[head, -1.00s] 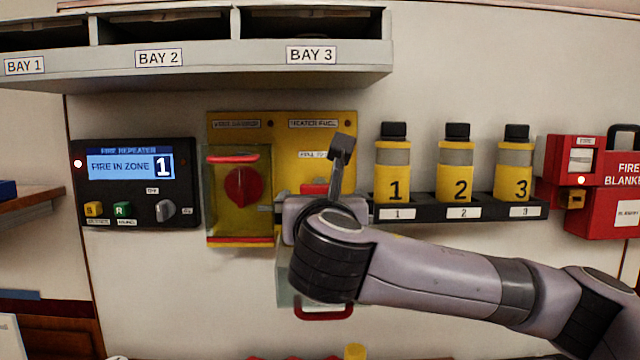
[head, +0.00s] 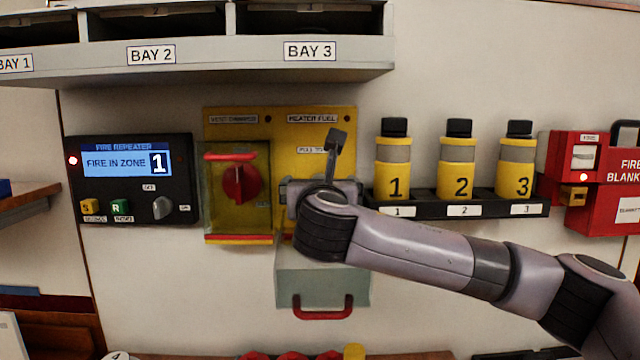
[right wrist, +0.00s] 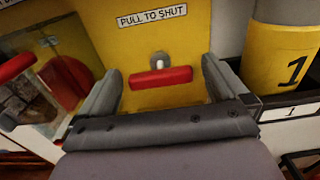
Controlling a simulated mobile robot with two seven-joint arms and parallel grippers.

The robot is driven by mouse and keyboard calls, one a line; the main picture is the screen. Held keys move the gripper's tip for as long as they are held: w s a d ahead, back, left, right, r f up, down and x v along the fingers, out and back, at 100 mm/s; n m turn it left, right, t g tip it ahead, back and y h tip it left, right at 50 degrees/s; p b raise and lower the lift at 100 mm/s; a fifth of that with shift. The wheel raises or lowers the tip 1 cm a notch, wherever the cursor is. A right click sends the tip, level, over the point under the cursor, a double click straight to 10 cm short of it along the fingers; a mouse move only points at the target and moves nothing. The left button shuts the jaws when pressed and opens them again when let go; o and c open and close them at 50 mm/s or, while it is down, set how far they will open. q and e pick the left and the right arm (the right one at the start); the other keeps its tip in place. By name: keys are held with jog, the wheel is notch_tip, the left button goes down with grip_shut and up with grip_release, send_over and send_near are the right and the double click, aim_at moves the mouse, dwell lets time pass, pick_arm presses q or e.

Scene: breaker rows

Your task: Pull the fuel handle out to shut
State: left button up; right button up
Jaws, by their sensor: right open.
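The fuel handle (right wrist: 160,78) is a red bar on a short pale stem, below the "PULL TO SHUT" label on the yellow panel (head: 290,150). In the head view my right wrist hides it. My right gripper (right wrist: 162,68) is open, with one finger to each side of the red bar. I see a gap on both sides, and no clear contact. In the head view the gripper (head: 322,186) is mostly hidden behind its own wrist, in front of the "HEATER FUEL" side. My left gripper is not in view.
A clear cover with a red grip (head: 322,312) hangs below the fuel side. Left of it, another clear cover (head: 238,215) encloses a red rotary knob. Numbered yellow bottles (head: 458,170) stand in a black rack to the right. A grey shelf (head: 200,60) overhangs above.

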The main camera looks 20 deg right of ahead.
jog(key=c, duration=1.5)
jog(key=shift+v, duration=2)
jog(key=shift+s+a+f, duration=0.1)
jog(key=o, duration=1.5)
jog(key=shift+s, duration=0.15)
jog(key=shift+s, duration=0.1)
